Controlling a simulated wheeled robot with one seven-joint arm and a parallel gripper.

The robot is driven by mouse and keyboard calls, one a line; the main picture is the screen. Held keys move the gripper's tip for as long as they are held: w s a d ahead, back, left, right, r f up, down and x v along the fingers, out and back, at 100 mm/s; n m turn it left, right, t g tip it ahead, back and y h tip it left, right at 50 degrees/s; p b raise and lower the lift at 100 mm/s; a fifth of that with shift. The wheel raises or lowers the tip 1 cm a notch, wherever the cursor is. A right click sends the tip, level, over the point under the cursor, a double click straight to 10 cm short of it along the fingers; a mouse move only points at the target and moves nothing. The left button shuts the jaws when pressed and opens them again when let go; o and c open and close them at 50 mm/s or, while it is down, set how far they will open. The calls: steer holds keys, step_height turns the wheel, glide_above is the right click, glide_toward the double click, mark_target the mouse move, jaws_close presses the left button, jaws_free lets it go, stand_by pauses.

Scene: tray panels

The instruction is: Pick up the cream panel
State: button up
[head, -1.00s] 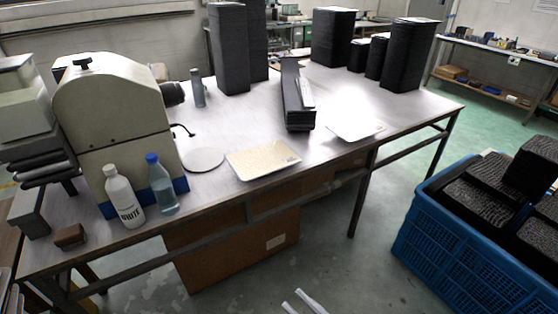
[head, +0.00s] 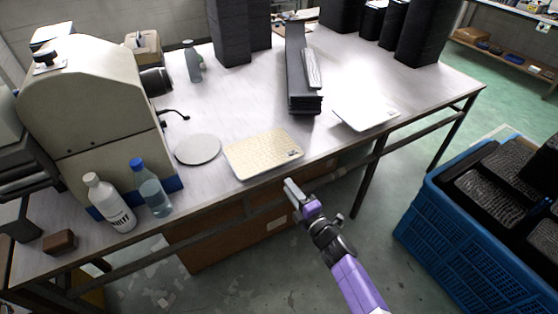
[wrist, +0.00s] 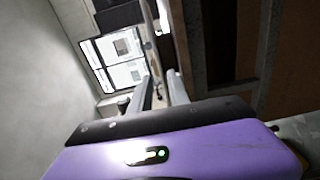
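The cream panel (head: 263,154) lies flat near the front edge of the metal table in the head view, a thin speckled plate with a small dark mark at its right corner. My gripper (head: 291,188) is in front of the table edge, below and right of the panel, apart from it and empty. In the wrist view, its two fingers (wrist: 161,92) stand apart with a gap between them. The panel cannot be made out in the wrist view.
A white panel (head: 365,113) lies to the right, a grey round disc (head: 198,149) to the left. A stack of dark strips (head: 304,80) stands behind. Two bottles and a beige machine (head: 88,100) are at left. A blue crate (head: 470,235) stands at right.

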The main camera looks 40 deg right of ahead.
steer(key=shift+b+x, duration=1.5)
steer(key=shift+x, duration=3.45)
steer(key=shift+c, duration=0.5)
jaws_close()
